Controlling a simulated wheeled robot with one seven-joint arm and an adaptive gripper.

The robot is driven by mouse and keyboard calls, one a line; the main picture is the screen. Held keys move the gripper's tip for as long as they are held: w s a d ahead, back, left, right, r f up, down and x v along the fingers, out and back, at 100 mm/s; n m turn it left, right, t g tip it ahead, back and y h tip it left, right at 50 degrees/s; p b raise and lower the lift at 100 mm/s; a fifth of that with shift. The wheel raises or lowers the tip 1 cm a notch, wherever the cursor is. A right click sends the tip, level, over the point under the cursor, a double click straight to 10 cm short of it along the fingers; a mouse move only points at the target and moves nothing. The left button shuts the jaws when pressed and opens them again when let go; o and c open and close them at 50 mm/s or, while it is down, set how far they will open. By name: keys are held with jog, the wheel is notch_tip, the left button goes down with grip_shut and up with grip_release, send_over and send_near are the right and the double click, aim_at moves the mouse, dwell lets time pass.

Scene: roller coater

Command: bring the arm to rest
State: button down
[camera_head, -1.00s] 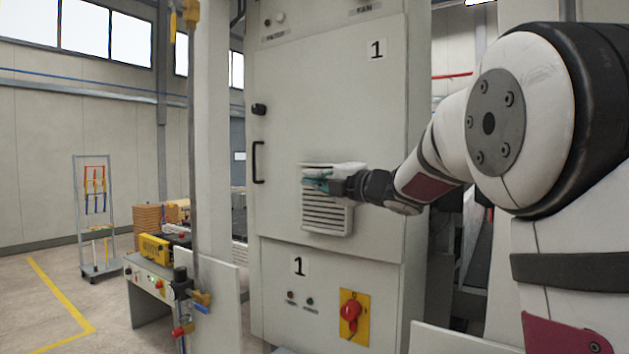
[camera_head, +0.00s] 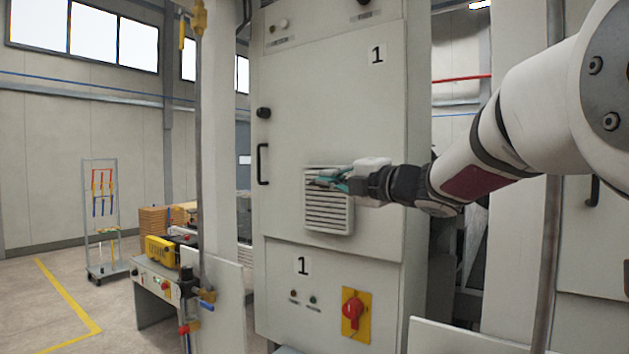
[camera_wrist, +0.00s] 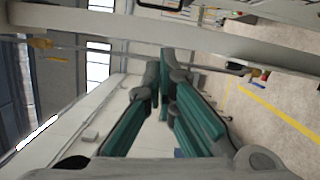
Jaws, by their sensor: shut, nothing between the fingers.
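My gripper (camera_head: 328,180) is in front of the grey cabinet (camera_head: 330,110), over the upper part of its louvred vent (camera_head: 329,212). My arm reaches in from the right side of the head view. In the wrist view the teal fingers of my gripper (camera_wrist: 164,62) meet at their tips, with nothing between them. The gap between the fingertips and the cabinet cannot be told.
A red rotary switch (camera_head: 352,312) on a yellow plate and a black door handle (camera_head: 262,163) are on the cabinet. A grey post (camera_head: 545,200) stands at right. A tool rack (camera_head: 101,215) and a yellow box (camera_head: 160,249) are at left. Open floor lies at far left.

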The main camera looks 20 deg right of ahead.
jog(key=s+d+f+m+g+h, duration=0.1)
jog(key=s+d+f+m+h, duration=0.15)
jog(key=s+m+h, duration=0.4)
jog(key=s+d+f+m+g+h, duration=0.15)
jog(key=s+f+m+h, duration=0.25)
jog(key=s+m, duration=0.45)
jog(key=s+a+f+m+g+y, duration=0.2)
jog(key=s+a+f+m+g, duration=0.2)
jog(key=s+f, duration=0.5)
jog(key=s+a+f+m+g+y, duration=0.1)
jog(key=s+a+f+m+g, duration=0.4)
jog(key=s+a+f, duration=0.2)
jog(key=s+f, duration=0.2)
jog(key=s, duration=0.1)
jog(key=shift+s+y, duration=0.35)
jog(key=shift+s, duration=0.05)
